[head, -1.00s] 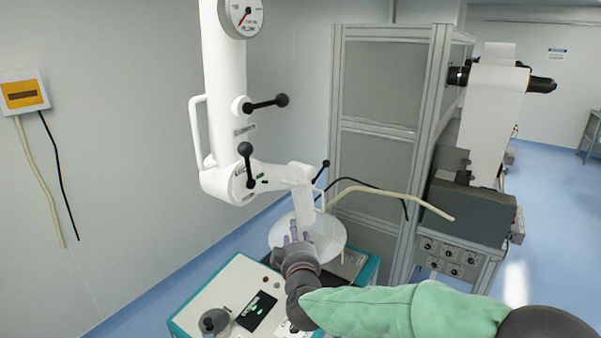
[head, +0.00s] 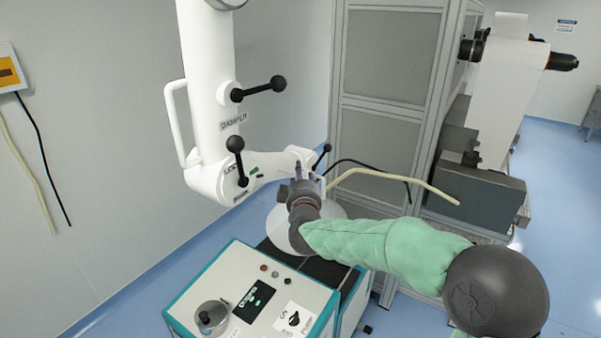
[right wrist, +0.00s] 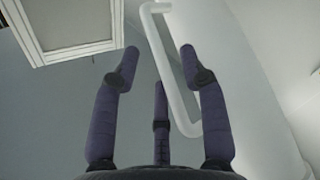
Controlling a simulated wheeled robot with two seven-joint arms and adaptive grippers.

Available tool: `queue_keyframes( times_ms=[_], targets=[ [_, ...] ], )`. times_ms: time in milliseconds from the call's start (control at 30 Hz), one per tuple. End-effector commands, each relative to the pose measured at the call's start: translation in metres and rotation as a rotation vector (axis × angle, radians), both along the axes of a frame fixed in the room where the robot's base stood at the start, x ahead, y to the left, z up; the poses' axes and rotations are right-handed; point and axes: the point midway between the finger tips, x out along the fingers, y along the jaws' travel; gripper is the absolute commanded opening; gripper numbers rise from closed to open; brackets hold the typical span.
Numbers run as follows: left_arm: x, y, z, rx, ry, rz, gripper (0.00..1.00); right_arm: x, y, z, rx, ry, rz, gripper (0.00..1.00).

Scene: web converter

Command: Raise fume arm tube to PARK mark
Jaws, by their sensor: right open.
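The white fume arm tube (head: 208,70) stands at the left of centre, with a side handle (head: 172,120) and a black-knobbed damper lever (head: 262,88). A black-knobbed lock lever (head: 238,160) is at its elbow (head: 208,180). A horizontal section leads right to a pale hood (head: 278,232), partly hidden by my right arm. I cannot make out a PARK mark. My right gripper (head: 303,180) is raised in front of the hood. In the right wrist view its purple fingers (right wrist: 160,60) are open, and a white bent handle (right wrist: 172,75) shows between and beyond them; contact is unclear. My left gripper is out of view.
A teal-edged machine (head: 250,295) with a small screen and knob stands below. A grey framed cabinet (head: 390,100) and a roll machine (head: 490,190) stand right. A cream hose (head: 395,180) and black cable arch near my arm. Blue floor is open at right.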

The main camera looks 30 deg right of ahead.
Motion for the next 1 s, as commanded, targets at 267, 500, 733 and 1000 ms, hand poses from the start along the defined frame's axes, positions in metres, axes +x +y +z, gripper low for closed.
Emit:
queue_keyframes(
  times_ms=[267, 500, 733, 1000],
  targets=[
    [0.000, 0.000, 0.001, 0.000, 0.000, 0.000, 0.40, 0.017, -0.010, 0.000, 0.000, 0.001, 0.001, 0.43],
    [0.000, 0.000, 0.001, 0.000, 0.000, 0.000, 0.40, 0.018, -0.010, 0.000, 0.001, 0.000, 0.001, 0.43],
    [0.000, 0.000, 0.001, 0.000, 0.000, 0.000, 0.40, 0.018, -0.010, 0.000, 0.001, 0.000, 0.001, 0.00],
    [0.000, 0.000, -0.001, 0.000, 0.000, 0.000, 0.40, 0.019, -0.014, 0.009, -0.031, -0.016, 0.000, 0.00]
  ],
)
